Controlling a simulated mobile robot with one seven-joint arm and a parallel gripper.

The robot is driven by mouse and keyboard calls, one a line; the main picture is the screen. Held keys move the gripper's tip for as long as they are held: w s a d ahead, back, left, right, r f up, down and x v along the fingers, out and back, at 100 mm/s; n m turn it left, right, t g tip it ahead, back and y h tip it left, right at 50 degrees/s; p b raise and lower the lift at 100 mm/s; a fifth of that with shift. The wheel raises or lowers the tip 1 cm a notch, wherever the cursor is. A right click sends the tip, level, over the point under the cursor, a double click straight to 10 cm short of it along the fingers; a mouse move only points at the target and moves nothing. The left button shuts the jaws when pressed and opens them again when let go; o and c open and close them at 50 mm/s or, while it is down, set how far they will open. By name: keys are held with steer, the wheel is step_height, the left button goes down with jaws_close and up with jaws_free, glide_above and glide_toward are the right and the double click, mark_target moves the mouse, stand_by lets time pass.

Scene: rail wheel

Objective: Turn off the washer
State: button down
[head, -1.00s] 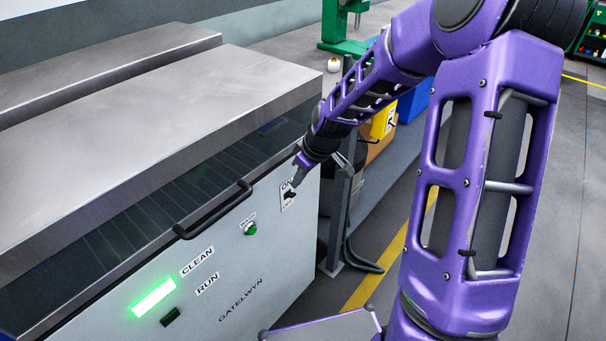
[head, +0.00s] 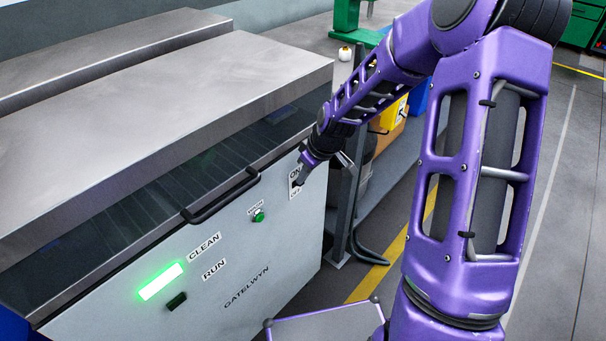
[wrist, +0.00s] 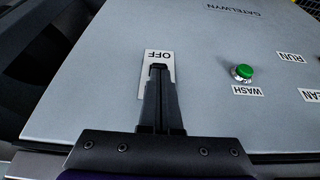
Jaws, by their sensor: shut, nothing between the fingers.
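The washer (head: 290,250) is a large grey box with a sloped front panel, dark window and metal lid. Its ON/OFF switch plate (head: 294,192) is at the panel's upper right. My gripper (head: 299,182) is shut and empty, with its tips over the middle of this plate. The CLEAN light (head: 161,281) glows green; the RUN light (head: 176,301) is dark.
A green WASH button (head: 258,216) sits left of the plate. A black handle (head: 222,196) runs along the panel's upper edge. A grey metal post (head: 347,205) stands close to the washer's right side. Open floor lies further right.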

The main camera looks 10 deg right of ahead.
steer(key=shift+s+d+f, duration=0.25)
steer(key=shift+s+f, duration=0.1)
steer(key=shift+f, duration=0.05)
stand_by(0.5)
steer(key=shift+s+d+f, duration=0.2)
steer(key=shift+s+f, duration=0.05)
steer(key=shift+f, duration=0.3)
steer(key=shift+s+d+f, duration=0.2)
steer(key=shift+s+f, duration=0.05)
steer(key=shift+f, duration=0.25)
steer(key=shift+r, duration=0.1)
steer(key=shift+r+p, duration=0.55)
steer(key=shift+r, duration=0.15)
steer(key=shift+s+r, duration=0.1)
